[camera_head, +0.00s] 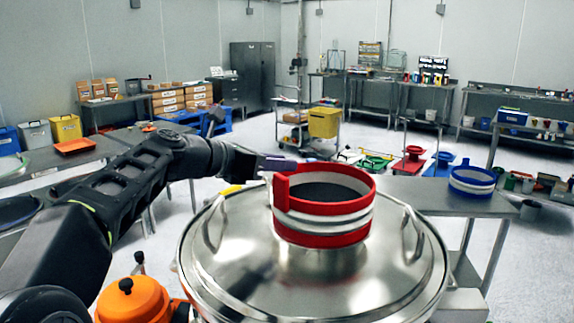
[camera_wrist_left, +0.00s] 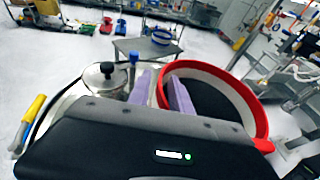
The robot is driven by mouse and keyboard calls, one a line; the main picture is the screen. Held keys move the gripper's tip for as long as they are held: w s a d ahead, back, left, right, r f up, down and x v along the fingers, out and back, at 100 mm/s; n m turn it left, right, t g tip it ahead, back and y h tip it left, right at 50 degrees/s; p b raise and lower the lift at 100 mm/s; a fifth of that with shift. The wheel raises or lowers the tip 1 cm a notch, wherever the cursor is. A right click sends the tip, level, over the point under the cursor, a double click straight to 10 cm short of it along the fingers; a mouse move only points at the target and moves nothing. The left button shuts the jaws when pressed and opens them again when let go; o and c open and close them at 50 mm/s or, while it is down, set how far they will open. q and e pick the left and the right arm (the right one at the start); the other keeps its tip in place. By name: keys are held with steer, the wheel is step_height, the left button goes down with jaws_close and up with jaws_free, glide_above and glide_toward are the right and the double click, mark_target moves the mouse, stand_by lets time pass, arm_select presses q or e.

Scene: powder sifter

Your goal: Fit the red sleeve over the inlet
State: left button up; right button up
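The red sleeve (camera_head: 325,240), a ring with white and silver bands and a raised tab, is at the top centre of the steel lid. It stands upright over the short metal inlet neck (camera_head: 320,262). The neck shows just below it; I cannot tell whether the sleeve is fully seated. The sleeve's inside (camera_wrist_left: 210,105) is dark. My right gripper is not seen.
The round steel lid (camera_head: 225,255) with side handles fills the lower middle. A blue-and-white ring (camera_head: 472,182) sits on a steel table (camera_head: 415,192) to the right. An orange knobbed part (camera_head: 130,300) stands at lower left. Carts and shelves are farther back.

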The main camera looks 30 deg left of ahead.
arm_select(q)
steer(key=v, duration=0.9)
steer(key=shift+s+r, duration=0.15)
steer(key=shift+s, duration=0.2)
stand_by(0.3)
